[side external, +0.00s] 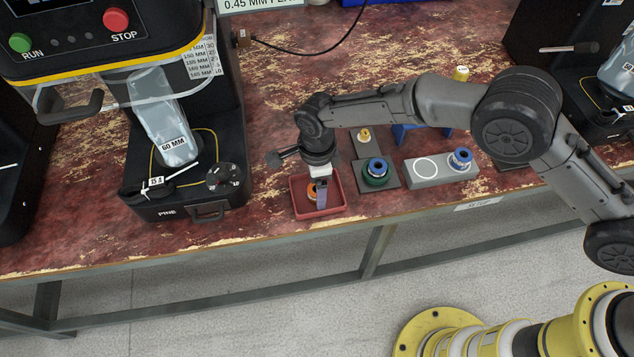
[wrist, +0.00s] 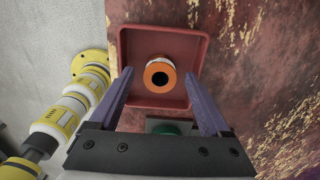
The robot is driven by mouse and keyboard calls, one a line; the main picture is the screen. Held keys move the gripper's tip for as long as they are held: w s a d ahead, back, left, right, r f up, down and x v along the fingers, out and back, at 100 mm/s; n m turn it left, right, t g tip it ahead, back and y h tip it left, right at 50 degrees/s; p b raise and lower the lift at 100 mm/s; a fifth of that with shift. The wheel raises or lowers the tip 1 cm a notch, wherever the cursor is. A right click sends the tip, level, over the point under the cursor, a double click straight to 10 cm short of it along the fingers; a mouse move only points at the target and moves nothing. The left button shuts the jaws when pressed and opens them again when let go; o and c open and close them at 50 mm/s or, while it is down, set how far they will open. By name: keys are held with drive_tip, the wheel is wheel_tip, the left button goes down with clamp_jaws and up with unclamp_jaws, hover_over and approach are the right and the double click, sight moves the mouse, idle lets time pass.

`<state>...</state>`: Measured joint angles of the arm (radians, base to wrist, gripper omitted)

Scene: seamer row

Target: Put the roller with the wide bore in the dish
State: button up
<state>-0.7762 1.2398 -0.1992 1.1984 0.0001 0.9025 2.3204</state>
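An orange-rimmed roller (wrist: 160,66) with a dark round bore stands in the red dish (wrist: 126,50) in the wrist view. In the side external view the roller (side external: 311,192) is partly hidden by my gripper, in the same dish (side external: 338,206). My gripper (side external: 321,203) is low over the dish. In the wrist view its two purple fingers (wrist: 160,74) are spread on either side of the roller, with gaps. Bore widths are hard to compare.
The grey block (side external: 428,181) has an empty white-ringed spot. A small yellow-orange piece (side external: 365,135) stands behind the green base, and a yellow piece (side external: 460,73) farther back. The seamer (side external: 185,190) stands left of the dish. The table's front edge is close to the dish.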

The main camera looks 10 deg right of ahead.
wheel_tip(320, 180, up, 12)
drive_tip(key=shift+r, duration=0.2)
idle(0.5)
drive_tip(key=s+d+r+n+t+y, duration=0.15)
drive_tip(key=d+r+n, duration=0.25)
drive_tip(key=d+r, duration=0.8)
drive_tip(key=s+d+r+n+t+h, duration=0.1)
drive_tip(key=s+d+r+n, duration=0.25)
drive_tip(key=d+r, duration=0.85)
drive_tip(key=s+d+n+t, duration=0.2)
drive_tip(key=s+d+n, duration=0.3)
drive_tip(key=s+d, duration=0.6)
drive_tip(key=s+d+f+n+t, duration=0.1)
drive_tip(key=s+d+f+n, duration=0.3)
drive_tip(key=s, duration=0.6)
drive_tip(key=shift+d+f+n, duration=0.15)
drive_tip(key=shift+d+n, duration=0.4)
drive_tip(key=shift+d, duration=0.75)
